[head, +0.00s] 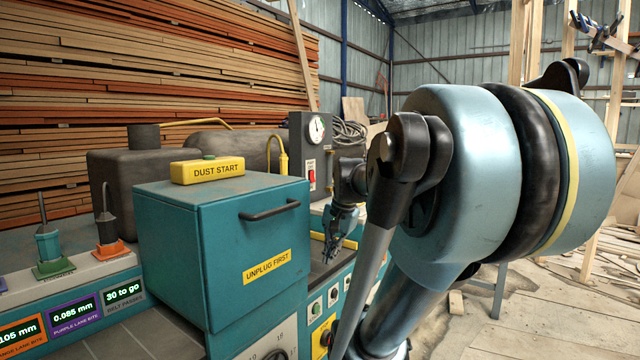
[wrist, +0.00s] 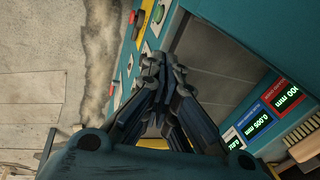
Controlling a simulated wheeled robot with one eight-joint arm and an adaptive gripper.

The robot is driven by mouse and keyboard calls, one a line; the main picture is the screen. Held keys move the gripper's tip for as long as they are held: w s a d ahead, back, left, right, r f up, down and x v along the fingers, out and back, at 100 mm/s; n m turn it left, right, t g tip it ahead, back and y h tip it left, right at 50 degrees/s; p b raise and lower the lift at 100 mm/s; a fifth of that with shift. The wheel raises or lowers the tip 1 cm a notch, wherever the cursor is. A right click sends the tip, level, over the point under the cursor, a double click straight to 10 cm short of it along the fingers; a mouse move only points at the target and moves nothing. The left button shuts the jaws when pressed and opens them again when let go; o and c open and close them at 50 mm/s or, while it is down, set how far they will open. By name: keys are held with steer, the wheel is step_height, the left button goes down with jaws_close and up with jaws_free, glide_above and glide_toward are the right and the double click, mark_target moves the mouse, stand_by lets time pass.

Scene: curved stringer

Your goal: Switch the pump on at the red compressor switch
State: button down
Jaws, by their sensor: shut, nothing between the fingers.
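The red compressor switch (head: 312,178) sits on the dark upright panel (head: 308,140) behind the teal box, below a round white gauge (head: 317,130). My gripper (head: 329,254) is shut and empty. In the head view it points down, in front of and below the panel, to the right of the teal box, apart from the switch. In the wrist view its closed fingertips (wrist: 155,62) show over the machine's grey bed, near the button edge. The switch does not show in the wrist view. Whether the switch is up or down is too small to tell.
A teal box (head: 220,240) marked "UNPLUG FIRST" carries a yellow "DUST START" block (head: 207,171). A curved yellow pipe (head: 279,155) stands left of the panel. Buttons (head: 317,307) line the machine's front edge. Levers and displays (head: 75,314) stand at left. Open floor (head: 540,310) lies at right.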

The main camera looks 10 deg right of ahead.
mark_target(312, 177)
steer(key=w+d+r+m+t+y, duration=0.1)
steer(key=w+d+r+m, duration=0.3)
steer(key=w, duration=0.7)
steer(key=w+d+r+m+t+y, duration=0.1)
steer(key=w+d+r+m, duration=0.2)
steer(key=w+r+m, duration=0.6)
steer(key=w+d+r+m+y, duration=0.1)
steer(key=w+d+r+m, duration=0.3)
steer(key=w, duration=1.1)
step_height(312, 177, up, 5)
steer(key=shift+d+f+m+t+y, duration=0.1)
steer(key=shift+d+m+t+y, duration=0.25)
steer(key=shift+m, duration=0.85)
steer(key=w+a+r+x, duration=0.1)
steer(key=x, duration=1.2)
steer(key=shift+w+a+r, duration=0.15)
steer(key=shift+w+r, duration=0.15)
steer(key=shift+r, duration=0.1)
steer(key=shift+a, duration=0.15)
